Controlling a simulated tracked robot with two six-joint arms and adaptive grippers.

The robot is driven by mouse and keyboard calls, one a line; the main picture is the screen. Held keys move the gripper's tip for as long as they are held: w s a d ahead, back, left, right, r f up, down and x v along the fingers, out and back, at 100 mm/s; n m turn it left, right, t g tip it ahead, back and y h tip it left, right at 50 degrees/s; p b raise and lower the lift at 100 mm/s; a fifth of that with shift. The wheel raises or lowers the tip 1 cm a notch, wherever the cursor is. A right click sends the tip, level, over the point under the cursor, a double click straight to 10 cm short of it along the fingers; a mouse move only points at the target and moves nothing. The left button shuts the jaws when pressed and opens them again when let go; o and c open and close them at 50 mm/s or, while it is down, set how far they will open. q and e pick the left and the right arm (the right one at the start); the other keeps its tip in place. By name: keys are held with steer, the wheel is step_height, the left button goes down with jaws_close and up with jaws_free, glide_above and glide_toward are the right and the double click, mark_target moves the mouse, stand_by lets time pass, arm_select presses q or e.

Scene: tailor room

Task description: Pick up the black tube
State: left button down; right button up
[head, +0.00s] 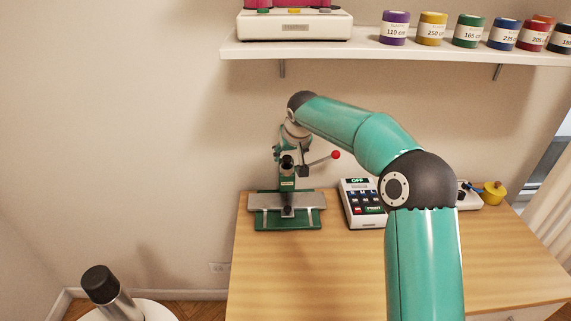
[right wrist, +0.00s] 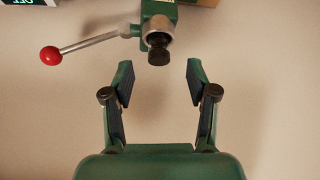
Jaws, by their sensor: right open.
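A short black cylinder (right wrist: 158,57), which looks like the black tube, sits in the silver collar of the green press. In the right wrist view it is just beyond and between the fingertips, without visible contact. My right gripper (right wrist: 160,73) is open and empty, with one finger on each side of the gap. In the head view my teal right arm reaches over the table to the top of the press (head: 287,211), and its gripper is small and partly hidden there. My left gripper is not in view.
A lever with a red knob (head: 336,154) sticks out right of the press. A button box (head: 364,207) stands beside it on the wooden table (head: 310,275). Above, a wall shelf (head: 330,47) carries several labelled spools. The table front is clear left of my arm.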

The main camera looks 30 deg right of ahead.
mark_target(287, 157)
steer(key=shift+w+d+f, duration=0.1)
steer(key=shift+w+f, duration=0.05)
steer(key=p+x, duration=0.2)
steer(key=x, duration=0.3)
steer(key=shift+w, duration=0.15)
steer(key=shift+r, duration=0.25)
jaws_close()
